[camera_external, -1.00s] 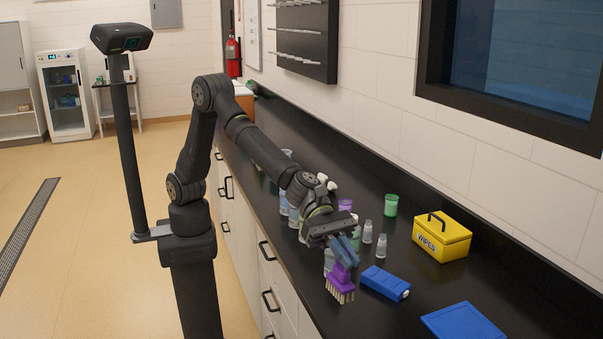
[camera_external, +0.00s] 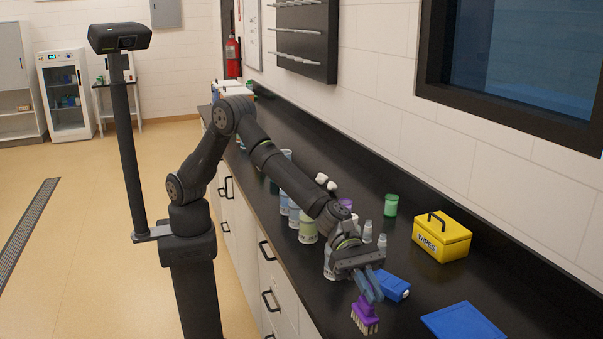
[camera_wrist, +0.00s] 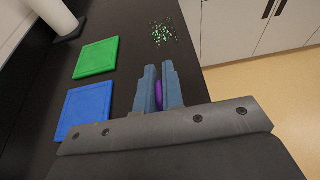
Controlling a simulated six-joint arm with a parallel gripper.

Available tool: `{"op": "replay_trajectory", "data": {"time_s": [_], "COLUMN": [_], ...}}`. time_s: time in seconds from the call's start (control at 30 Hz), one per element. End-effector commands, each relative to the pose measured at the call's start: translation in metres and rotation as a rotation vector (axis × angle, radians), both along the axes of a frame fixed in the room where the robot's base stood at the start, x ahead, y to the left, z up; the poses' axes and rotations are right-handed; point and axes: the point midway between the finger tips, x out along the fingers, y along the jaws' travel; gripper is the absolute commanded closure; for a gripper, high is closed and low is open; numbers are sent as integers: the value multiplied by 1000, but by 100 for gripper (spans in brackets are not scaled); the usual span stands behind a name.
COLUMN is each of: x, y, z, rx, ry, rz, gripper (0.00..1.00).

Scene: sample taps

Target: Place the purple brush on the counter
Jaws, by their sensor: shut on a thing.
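The purple brush (camera_external: 365,316) has a purple body and pale bristles that point down. My gripper (camera_external: 372,290) is shut on it, near the front edge of the black counter (camera_external: 455,283). I cannot tell from the external view whether the bristles touch the counter. In the wrist view a strip of the purple brush (camera_wrist: 159,96) shows between the two blue-grey fingers of my gripper (camera_wrist: 160,80); the rest of it is hidden.
A blue box (camera_external: 395,288) lies just behind my gripper. A blue mat (camera_external: 463,322) is to the right, with a green mat (camera_wrist: 97,58) beyond it. Scattered bits (camera_wrist: 163,33) lie further along. A yellow wipes box (camera_external: 442,237) and several bottles stand behind.

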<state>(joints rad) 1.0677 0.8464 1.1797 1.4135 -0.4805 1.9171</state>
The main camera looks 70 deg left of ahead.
Motion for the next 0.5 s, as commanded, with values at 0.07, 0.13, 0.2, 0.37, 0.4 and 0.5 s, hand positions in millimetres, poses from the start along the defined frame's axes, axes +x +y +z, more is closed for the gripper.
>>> {"op": "replay_trajectory", "data": {"time_s": [0.07, 0.13, 0.2, 0.37, 0.4, 0.5], "x": [2, 2, 2, 2, 2, 2], "y": [0, 0, 0, 0, 0, 0], "z": [-6, -17, -28, -40, -41, -40], "rx": [1, 2, 3, 0, 0, -1], "ry": [1, 2, 3, 0, -1, -1], "rz": [0, 1, 2, 2, 2, 2], "gripper": [100, 100, 100, 100, 100, 100]}}
